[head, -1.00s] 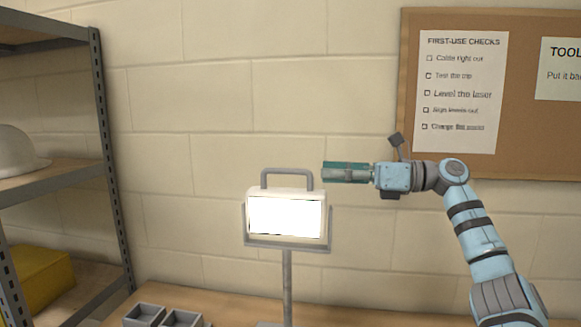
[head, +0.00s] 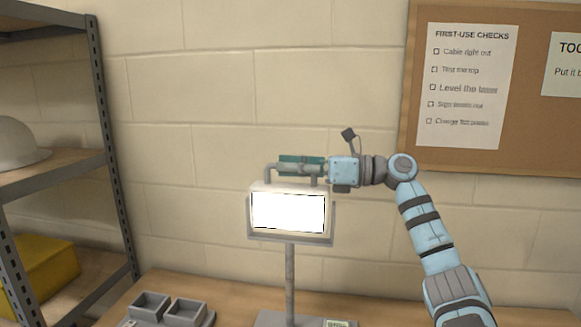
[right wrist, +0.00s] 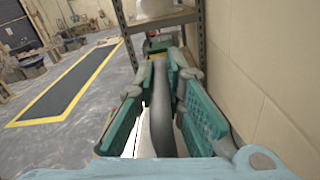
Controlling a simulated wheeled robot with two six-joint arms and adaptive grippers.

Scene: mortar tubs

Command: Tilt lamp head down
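The lamp head (head: 287,212) is a lit, bright white rectangular panel facing me. It sits in a grey U-shaped bracket on a grey post (head: 290,285). A grey handle (head: 268,176) rises from its top. My right gripper (head: 301,165), with green fingers, reaches in from the right at the handle's top bar. In the right wrist view, the handle bar (right wrist: 160,110) runs between the two fingers of my right gripper (right wrist: 163,70), with gaps visible on both sides. The fingers look open around it. My left gripper is not in view.
The lamp stands on a wooden table (head: 235,290) beside small grey bins (head: 168,308). A metal shelf (head: 60,165) with a white helmet (head: 18,148) and a yellow box (head: 45,272) is at the left. A corkboard (head: 470,155) hangs on the wall behind.

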